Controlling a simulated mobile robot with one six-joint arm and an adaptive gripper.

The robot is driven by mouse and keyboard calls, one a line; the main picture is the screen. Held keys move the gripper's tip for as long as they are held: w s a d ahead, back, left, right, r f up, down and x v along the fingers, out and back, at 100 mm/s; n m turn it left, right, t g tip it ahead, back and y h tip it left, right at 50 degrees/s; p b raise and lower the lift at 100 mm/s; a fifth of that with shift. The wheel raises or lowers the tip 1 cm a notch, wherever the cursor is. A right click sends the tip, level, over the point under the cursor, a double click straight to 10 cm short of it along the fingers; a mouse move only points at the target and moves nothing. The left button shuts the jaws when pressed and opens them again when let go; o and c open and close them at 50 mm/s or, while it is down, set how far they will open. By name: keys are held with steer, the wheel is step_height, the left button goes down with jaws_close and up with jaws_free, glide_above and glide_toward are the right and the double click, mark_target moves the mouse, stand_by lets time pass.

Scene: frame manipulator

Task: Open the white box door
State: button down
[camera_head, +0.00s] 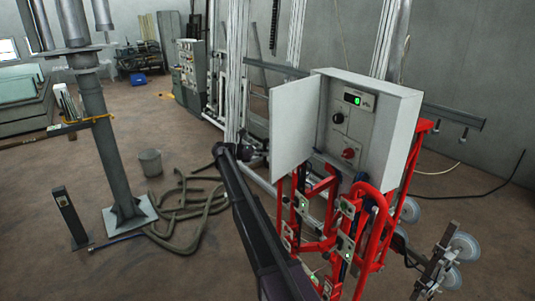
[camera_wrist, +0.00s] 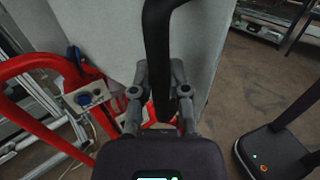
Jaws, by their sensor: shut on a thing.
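The white box (camera_head: 398,125) is mounted on the red frame, and its interior panel with a green-lit display and knobs is exposed. Its door (camera_head: 293,125) stands swung out to the left. In the wrist view the door's pale outer face (camera_wrist: 110,35) fills the upper middle. A dark curved handle (camera_wrist: 157,30) runs down in front of it. My gripper (camera_wrist: 159,78) has its two fingers on either side of this handle, shut on it. In the head view my arm reaches up to the door's left side, and the fingertips cannot be made out there.
A grey post (camera_head: 100,130), a bucket (camera_head: 150,162) and coiled hoses (camera_head: 190,205) are on the floor to the left.

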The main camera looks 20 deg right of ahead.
steer(key=shift+s, duration=0.1)
steer(key=c, duration=0.6)
jaws_free()
steer(key=shift+a, duration=0.1)
